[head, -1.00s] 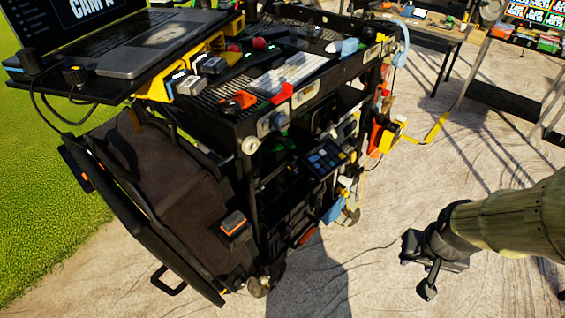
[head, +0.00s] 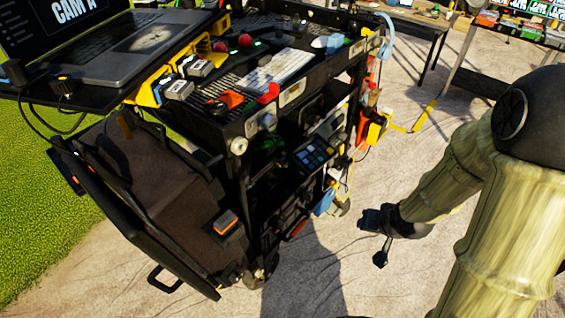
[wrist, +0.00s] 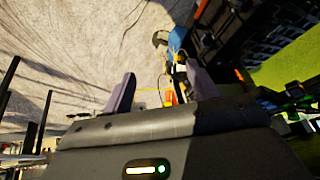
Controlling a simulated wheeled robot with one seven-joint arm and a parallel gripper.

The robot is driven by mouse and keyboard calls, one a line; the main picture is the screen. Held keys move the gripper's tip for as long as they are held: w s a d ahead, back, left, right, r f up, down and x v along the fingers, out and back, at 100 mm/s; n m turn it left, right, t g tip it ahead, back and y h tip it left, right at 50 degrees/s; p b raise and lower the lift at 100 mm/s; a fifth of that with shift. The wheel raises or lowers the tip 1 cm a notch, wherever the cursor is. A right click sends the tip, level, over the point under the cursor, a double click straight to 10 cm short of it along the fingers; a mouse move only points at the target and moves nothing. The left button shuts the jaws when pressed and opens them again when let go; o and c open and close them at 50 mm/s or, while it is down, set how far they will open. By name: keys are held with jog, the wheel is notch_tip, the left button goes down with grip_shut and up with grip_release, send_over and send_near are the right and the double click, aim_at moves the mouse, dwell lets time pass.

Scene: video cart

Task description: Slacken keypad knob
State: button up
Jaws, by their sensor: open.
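A keypad (head: 314,152) with blue and pale keys sits on a tilted dark panel at the right side of the cart (head: 225,125), below its top. I cannot make out a separate knob on the keypad. A round pale knob (head: 238,146) is on the cart's near upper corner; I cannot tell whether it belongs to the keypad. My gripper (head: 376,238) is in the air to the right of the cart, lower in the picture than the keypad and apart from it. In the wrist view my gripper (wrist: 160,76) has its two fingers spread, with nothing held between them.
A laptop (head: 125,45) stands on a shelf at the cart's upper left. An open dark flap (head: 120,215) juts out on the left. Orange and yellow items (head: 372,130) hang on the cart's right side. Pale ground (head: 325,250) is open between cart and gripper.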

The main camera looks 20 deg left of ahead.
jog(key=w+a+f+m+t+y+p, duration=0.1)
jog(key=a+f+m+t+y+p, duration=0.2)
jog(key=a+y, duration=0.7)
jog(key=s+a+r+m+t+p, duration=0.3)
jog(key=a+r+m+t+p, duration=0.1)
jog(key=a+m+t, duration=0.2)
jog(key=shift+s+a+r+m+h, duration=0.15)
jog(key=shift+a+r+m+h, duration=0.3)
jog(key=shift+m, duration=0.75)
jog(key=shift+a+f+y, duration=0.15)
jog(key=shift+f+y, duration=0.1)
jog(key=b, duration=1)
send_near(281, 160)
jog(key=f+x, duration=0.1)
jog(key=x, duration=0.7)
jog(key=shift+w+a+f+b, duration=0.2)
jog(key=shift+w+f+b, duration=0.1)
jog(key=shift+w+f, duration=0.1)
